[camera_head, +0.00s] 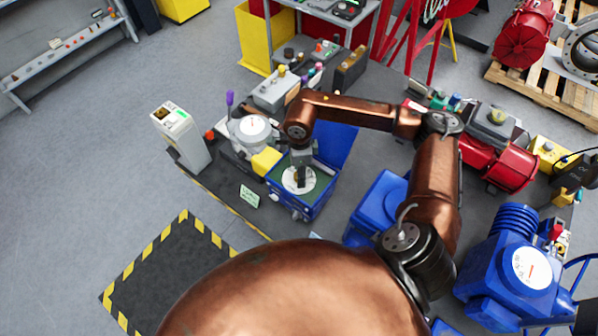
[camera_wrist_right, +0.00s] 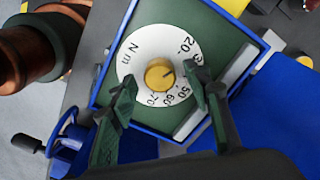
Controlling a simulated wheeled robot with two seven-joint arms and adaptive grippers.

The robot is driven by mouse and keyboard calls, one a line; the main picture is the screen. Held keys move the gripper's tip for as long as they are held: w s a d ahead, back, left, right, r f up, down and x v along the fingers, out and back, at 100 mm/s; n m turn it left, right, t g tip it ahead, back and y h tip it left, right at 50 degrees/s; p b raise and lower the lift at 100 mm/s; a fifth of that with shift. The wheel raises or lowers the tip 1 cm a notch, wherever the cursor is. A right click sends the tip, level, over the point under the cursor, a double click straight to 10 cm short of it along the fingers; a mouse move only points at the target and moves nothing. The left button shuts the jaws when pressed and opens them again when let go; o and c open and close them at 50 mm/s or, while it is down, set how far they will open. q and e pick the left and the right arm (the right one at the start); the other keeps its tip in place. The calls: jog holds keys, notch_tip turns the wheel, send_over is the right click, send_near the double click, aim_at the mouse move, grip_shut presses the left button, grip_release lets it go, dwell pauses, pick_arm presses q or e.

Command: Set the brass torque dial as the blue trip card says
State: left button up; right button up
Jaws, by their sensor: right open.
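The brass torque dial (camera_wrist_right: 159,74) sits on a round white scale plate (camera_wrist_right: 137,48) marked Nm, inside a blue-edged box with a green panel. A dark mark on the dial points right, towards scale figures partly hidden by a fingertip. Figures 20, 50, 60 and 70 show. My right gripper (camera_wrist_right: 160,84) is open, its fingers on either side of the dial, apparently not touching it. In the head view this gripper (camera_head: 302,178) is over the scale plate (camera_head: 293,187). A small pale blue piece (camera_head: 315,236) may be the trip card, unreadable here. My left gripper is not in view.
The box's blue lid (camera_head: 338,143) stands open behind the dial. A greenish card (camera_head: 250,195) lies left of the box, unreadable. A blue handwheel (camera_wrist_right: 70,143) is near the box. A white gauge unit (camera_head: 253,128) and grey post (camera_head: 182,137) stand left.

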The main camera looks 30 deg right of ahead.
jog(key=c, duration=1.2)
jog(key=shift+o, duration=0.2)
jog(key=m+b, duration=0.2)
jog(key=shift+f+b, duration=0.25)
jog(key=shift+b, duration=0.15)
jog(key=shift+r+m+b, duration=0.1)
jog(key=shift+m+b, duration=0.4)
jog(key=shift+m, duration=0.4)
jog(key=shift+r+m, duration=0.1)
jog(key=shift+m, duration=0.2)
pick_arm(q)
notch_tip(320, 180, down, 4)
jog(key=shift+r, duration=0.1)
pick_arm(e)
jog(key=o, duration=1.2)
jog(key=shift+c, duration=0.2)
